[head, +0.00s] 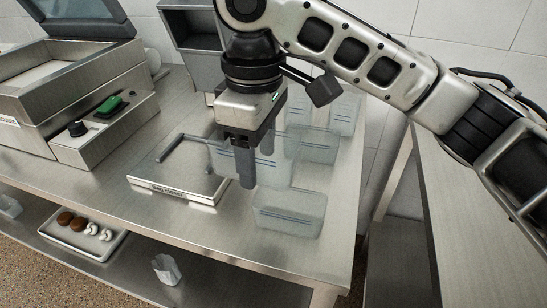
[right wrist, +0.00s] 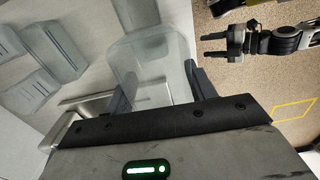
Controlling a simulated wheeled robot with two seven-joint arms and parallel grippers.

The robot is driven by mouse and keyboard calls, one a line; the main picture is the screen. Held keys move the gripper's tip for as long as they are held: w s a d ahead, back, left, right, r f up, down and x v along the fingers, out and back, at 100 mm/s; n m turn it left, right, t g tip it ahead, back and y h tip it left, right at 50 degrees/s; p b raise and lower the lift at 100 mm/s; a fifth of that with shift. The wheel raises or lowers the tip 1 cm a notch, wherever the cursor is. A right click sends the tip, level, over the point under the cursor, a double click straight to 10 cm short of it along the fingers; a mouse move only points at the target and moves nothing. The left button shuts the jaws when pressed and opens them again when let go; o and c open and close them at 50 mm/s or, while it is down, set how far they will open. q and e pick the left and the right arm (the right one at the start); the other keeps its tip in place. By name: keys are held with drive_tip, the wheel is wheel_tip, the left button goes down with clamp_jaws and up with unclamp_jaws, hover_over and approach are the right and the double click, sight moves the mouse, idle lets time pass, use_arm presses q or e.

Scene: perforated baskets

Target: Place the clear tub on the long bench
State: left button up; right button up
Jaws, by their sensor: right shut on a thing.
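My right gripper (head: 245,170) is shut on a clear tub (head: 272,174), gripping its wall, over the steel bench beside the scale. The held tub (right wrist: 150,60) also shows between the fingers in the right wrist view. I cannot tell whether its base clears the bench top. Another clear tub (head: 290,212) stands in front of it, and more stand behind, one of them here (head: 319,146). A second metal bench (head: 465,190) runs along the right side; its visible top is bare. My left gripper (right wrist: 215,45) is open and empty in the right wrist view, over the floor.
A flat scale (head: 170,185) lies left of the held tub. A steel machine (head: 75,100) with a raised lid stands at the bench's left. A tray (head: 75,245) with brown and white items sits on the lower shelf. A gap separates the two benches.

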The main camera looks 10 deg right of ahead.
sight(279, 144)
drive_tip(key=w+d+f, duration=0.1)
drive_tip(key=w, duration=0.1)
drive_tip(key=w+d+f, duration=0.1)
drive_tip(key=w, duration=0.1)
drive_tip(key=w+d+f, duration=0.1)
drive_tip(key=w, duration=0.1)
drive_tip(key=shift+d+f, duration=0.15)
drive_tip(key=shift+d, duration=0.15)
drive_tip(key=w+f, duration=0.1)
drive_tip(key=w+d+f, duration=0.1)
drive_tip(key=f, duration=0.1)
drive_tip(key=w+f, duration=0.1)
drive_tip(key=shift+w+d+f, duration=0.1)
drive_tip(key=shift+d+f, duration=0.25)
drive_tip(key=shift+d, duration=0.05)
drive_tip(key=f, duration=0.3)
drive_tip(key=shift+w+d+f, duration=0.15)
drive_tip(key=shift+w+d, duration=0.05)
drive_tip(key=shift+w, duration=0.05)
drive_tip(key=shift+f, duration=0.2)
drive_tip(key=shift+f, duration=0.1)
drive_tip(key=o, duration=0.9)
drive_tip(key=shift+o, duration=0.2)
